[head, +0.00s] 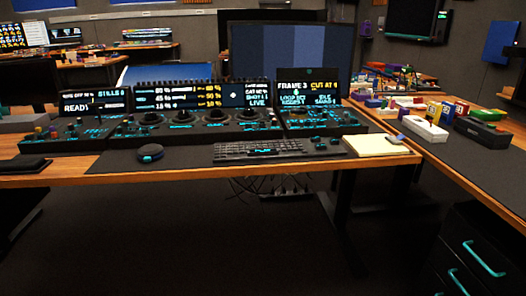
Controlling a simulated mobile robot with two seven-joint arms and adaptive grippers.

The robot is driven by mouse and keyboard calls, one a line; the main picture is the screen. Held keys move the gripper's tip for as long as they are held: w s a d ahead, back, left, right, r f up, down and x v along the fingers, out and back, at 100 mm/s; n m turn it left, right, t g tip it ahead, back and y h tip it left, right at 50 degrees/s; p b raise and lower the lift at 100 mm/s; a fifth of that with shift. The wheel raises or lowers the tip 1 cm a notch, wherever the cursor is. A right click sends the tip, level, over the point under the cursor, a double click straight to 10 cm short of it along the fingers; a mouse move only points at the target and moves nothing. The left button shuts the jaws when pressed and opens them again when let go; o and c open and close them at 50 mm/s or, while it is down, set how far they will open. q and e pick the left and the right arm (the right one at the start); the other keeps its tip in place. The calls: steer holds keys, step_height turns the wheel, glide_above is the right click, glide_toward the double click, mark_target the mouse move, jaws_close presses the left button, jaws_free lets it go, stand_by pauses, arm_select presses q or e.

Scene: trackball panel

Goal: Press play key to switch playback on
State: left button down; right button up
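A wide trackball panel (185,128) lies along the wooden desk, with dark trackballs and small cyan-lit keys. Its screens show figures in yellow and white. A smaller panel (318,122) at its right has cyan-lit keys under a screen (307,87) reading "FRAME 3" and "CUT AT 4". A left panel (68,135) has coloured knobs and a screen (90,103) reading "READY" and "STILLS". The key labels are too small to read, so I cannot tell which key is play. Neither of my grippers is in view.
A keyboard (258,149), a round black puck (150,152) and a paper pad (374,145) lie along the desk's front. A side desk (460,158) at right holds coloured blocks and boxes. A drawer cabinet (478,258) stands below it. The floor (190,240) in front is clear.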

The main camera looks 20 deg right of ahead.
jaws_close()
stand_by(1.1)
